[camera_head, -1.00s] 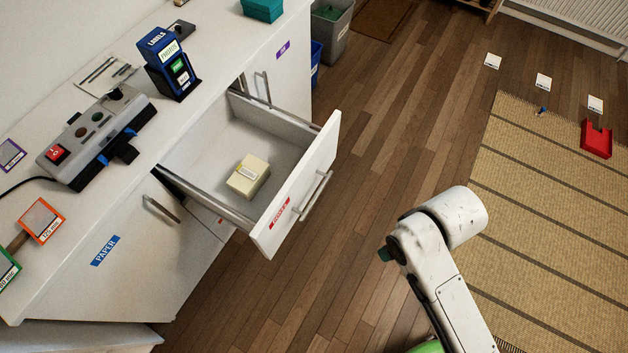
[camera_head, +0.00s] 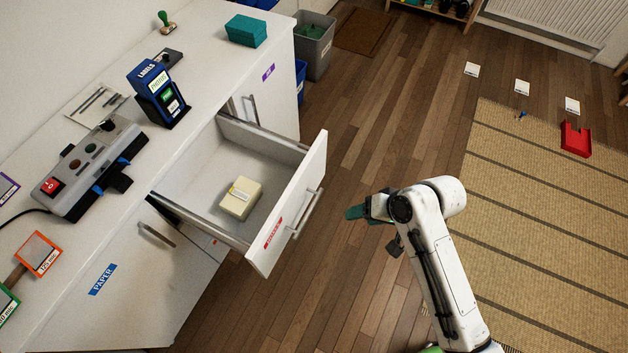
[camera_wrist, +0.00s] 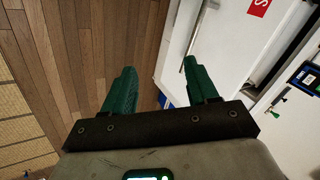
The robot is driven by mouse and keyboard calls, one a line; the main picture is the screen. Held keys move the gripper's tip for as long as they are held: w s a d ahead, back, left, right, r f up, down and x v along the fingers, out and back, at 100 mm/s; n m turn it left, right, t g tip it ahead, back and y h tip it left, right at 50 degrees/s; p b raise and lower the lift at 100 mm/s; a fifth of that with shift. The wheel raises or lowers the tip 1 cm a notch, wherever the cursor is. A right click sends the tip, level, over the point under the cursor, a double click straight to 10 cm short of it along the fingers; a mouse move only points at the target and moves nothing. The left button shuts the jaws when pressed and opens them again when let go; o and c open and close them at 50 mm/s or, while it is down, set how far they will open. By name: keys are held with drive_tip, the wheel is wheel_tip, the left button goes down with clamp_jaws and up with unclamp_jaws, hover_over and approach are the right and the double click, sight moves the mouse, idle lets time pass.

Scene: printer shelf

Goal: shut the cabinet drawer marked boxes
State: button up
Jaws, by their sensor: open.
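The white cabinet drawer (camera_head: 288,212) is pulled far out of the cabinet. Its front has a red label (camera_head: 273,233) and a metal bar handle (camera_head: 308,213). A cream box (camera_head: 241,198) lies inside. My gripper (camera_head: 356,212) is in front of the drawer, to the right of the handle and apart from it. In the wrist view, the green fingers of my gripper (camera_wrist: 158,84) are spread with nothing between them. The drawer front (camera_wrist: 232,45) and its handle (camera_wrist: 192,42) show ahead on the right, with part of the red label in view.
The white counter (camera_head: 215,60) holds a label dispenser (camera_head: 160,95), a grey switch box (camera_head: 88,165) and a teal box (camera_head: 246,30). A lower door marked paper (camera_head: 103,279) is left of the drawer. Wooden floor (camera_head: 340,130) is clear beside the drawer. A striped rug (camera_head: 540,210) lies right.

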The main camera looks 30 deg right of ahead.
sight(307, 184)
drive_tip(key=w+m+t, duration=0.1)
drive_tip(key=w, duration=0.1)
drive_tip(key=w+d+r+m+t, duration=0.1)
drive_tip(key=m, duration=0.1)
drive_tip(key=w+d+r+m+t+y, duration=0.1)
drive_tip(key=w, duration=0.1)
drive_tip(key=shift+w+d+m+p, duration=0.1)
drive_tip(key=shift+w+m+p, duration=0.2)
drive_tip(key=shift+p, duration=0.1)
drive_tip(key=c, duration=0.5)
drive_tip(key=shift+w+f, duration=0.1)
drive_tip(key=shift+w, duration=0.15)
drive_tip(key=shift+c, duration=0.5)
drive_tip(key=x, duration=1)
clamp_jaws()
drive_tip(key=shift+w+a+r, duration=0.1)
drive_tip(key=shift+w+a, duration=0.25)
drive_tip(key=shift+w, duration=0.2)
drive_tip(key=shift+w+a+r, duration=0.1)
drive_tip(key=shift+w+a, duration=0.25)
drive_tip(key=shift+w, duration=0.15)
drive_tip(key=shift+w+a, duration=0.3)
drive_tip(key=shift+w, duration=0.25)
